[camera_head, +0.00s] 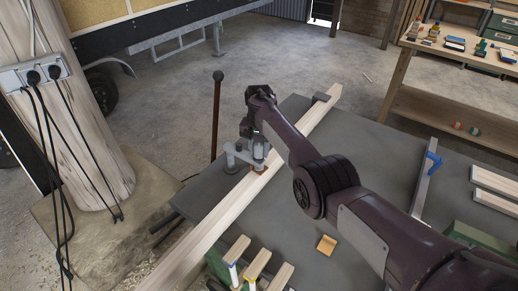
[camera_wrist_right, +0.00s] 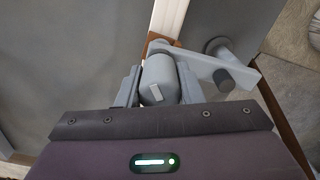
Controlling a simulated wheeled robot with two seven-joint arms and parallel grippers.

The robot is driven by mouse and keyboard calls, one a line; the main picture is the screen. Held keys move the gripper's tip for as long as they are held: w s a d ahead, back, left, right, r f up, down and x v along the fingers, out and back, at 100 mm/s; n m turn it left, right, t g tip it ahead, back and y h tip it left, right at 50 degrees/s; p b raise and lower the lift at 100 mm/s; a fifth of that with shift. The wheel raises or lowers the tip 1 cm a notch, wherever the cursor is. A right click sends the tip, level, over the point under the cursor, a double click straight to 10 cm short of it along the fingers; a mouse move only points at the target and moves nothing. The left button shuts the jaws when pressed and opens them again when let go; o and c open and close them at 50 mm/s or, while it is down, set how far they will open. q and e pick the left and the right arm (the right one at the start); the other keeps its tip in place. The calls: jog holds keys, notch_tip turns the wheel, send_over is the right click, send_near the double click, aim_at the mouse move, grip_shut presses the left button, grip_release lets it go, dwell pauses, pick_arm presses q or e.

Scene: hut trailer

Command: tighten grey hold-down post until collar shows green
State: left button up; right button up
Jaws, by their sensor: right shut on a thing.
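The grey hold-down (camera_head: 232,157) stands at the left edge of the workbench, with a side arm reaching over a long pale wooden beam (camera_head: 210,232). My right gripper (camera_head: 258,145) comes down from above and is shut on its grey upright part. In the right wrist view the grey rounded post (camera_wrist_right: 158,82) sits between my two grey fingers (camera_wrist_right: 157,88), with a pale mark on its face. An orange-brown pad (camera_head: 258,168) lies under it on the beam. No green collar shows; my gripper may hide it. My left gripper is not in view.
The dark workbench top (camera_head: 380,135) carries the beam, a small yellow block (camera_head: 326,245) and a metal bar with a blue clamp (camera_head: 433,160). Wooden pieces with coloured ends (camera_head: 257,262) lie at the front. A thin brown rod (camera_head: 216,115) stands behind the hold-down.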

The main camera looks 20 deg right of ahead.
aim_at(259, 143)
jog(key=m+b, duration=0.1)
jog(key=m, duration=0.4)
jog(key=shift+m+b, duration=0.3)
jog(key=m+b, duration=0.2)
jog(key=m, duration=0.3)
jog(key=shift+f, duration=0.1)
jog(key=m+b, duration=0.3)
jog(key=m, duration=0.3)
jog(key=shift+w+m, duration=0.1)
jog(key=shift+m, duration=0.2)
jog(key=m+b, duration=0.1)
jog(key=m, duration=0.4)
jog(key=shift+b, duration=0.3)
jog(key=shift+m, duration=0.3)
jog(key=o, duration=1)
jog(key=shift+c, duration=0.2)
jog(key=shift+r+b, duration=0.45)
jog(key=shift+r, duration=3.6)
